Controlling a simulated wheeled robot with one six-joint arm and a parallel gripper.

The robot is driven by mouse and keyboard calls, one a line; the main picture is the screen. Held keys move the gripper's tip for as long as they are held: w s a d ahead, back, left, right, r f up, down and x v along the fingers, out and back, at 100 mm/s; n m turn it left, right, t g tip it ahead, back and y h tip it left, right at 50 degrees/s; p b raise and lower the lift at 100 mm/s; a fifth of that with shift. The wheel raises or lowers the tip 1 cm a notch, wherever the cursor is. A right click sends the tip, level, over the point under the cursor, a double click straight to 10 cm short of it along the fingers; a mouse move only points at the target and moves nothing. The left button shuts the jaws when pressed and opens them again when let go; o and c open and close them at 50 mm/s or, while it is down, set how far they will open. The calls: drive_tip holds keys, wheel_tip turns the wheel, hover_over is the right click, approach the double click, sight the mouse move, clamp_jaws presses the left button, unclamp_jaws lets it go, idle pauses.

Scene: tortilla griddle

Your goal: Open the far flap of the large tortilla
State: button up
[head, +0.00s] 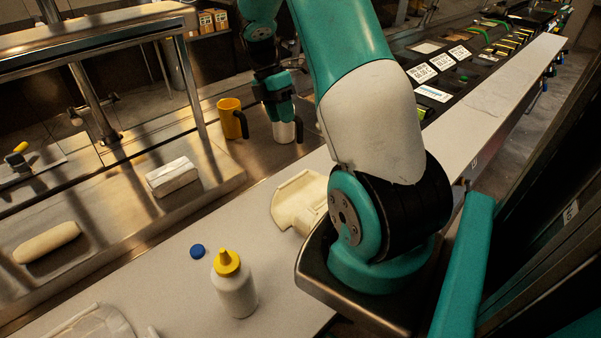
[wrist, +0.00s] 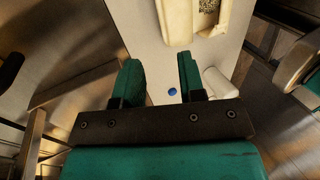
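The large tortilla (head: 298,201) is a pale cream piece with folded-looking edges on the light counter. My arm and its mount hide part of its right side in the head view. A cream piece that seems to be this tortilla (wrist: 178,22) shows at the top of the wrist view, with a dark speckled patch on it. I cannot tell the exact state of its far flap. My gripper (head: 279,104) is beyond the tortilla, above the counter and apart from it. In the wrist view my gripper (wrist: 163,80) has its two teal fingers spread, with nothing held between them.
A white mug (head: 284,132) appears just below my gripper, with a yellow mug (head: 231,119) to its left. A yellow-capped white bottle (head: 236,292) and a blue cap (head: 197,251) stand nearer. A steel shelf (head: 90,45) borders the left.

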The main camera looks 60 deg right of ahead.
sight(300, 175)
drive_tip(key=p+x, duration=0.4)
drive_tip(key=x, duration=1.3)
drive_tip(key=shift+s+d+f, duration=0.1)
drive_tip(key=shift+s+f, duration=0.1)
